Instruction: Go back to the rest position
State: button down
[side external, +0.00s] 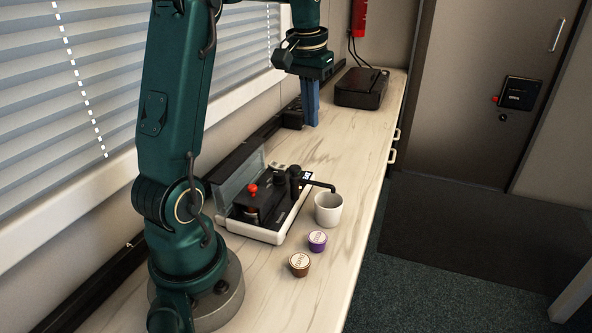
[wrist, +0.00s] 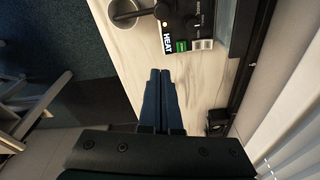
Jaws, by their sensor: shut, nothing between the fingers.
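My gripper (side external: 311,104) points straight down over the far part of the counter, beyond the coffee machine. Its blue fingers are together with nothing between them. In the wrist view the shut fingers (wrist: 160,95) show against bare countertop. The upper arm is bent over the counter, and no object touches the gripper.
A coffee machine (side external: 262,205) with a white cup (side external: 328,210) at its spout stands mid-counter. A purple capsule (side external: 317,240) and a brown capsule (side external: 299,264) lie nearer. A black box (side external: 361,88) sits at the far end. Blinds (side external: 70,90) line the left wall.

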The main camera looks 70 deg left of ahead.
jog(key=s+d+r+m+t, duration=0.1)
jog(key=s+d+r+m, duration=0.1)
jog(key=d, duration=0.5)
jog(key=s+d+r+m+t, duration=0.1)
jog(key=s+d+m, duration=0.1)
jog(key=d, duration=0.4)
jog(key=s+d+f+m+t+h, duration=0.1)
jog(key=s+d+f+m+t, duration=0.1)
jog(key=s+d+f, duration=0.3)
jog(key=shift+s+d+f, duration=0.25)
jog(key=shift+s+d, duration=0.65)
jog(key=shift+s, duration=0.2)
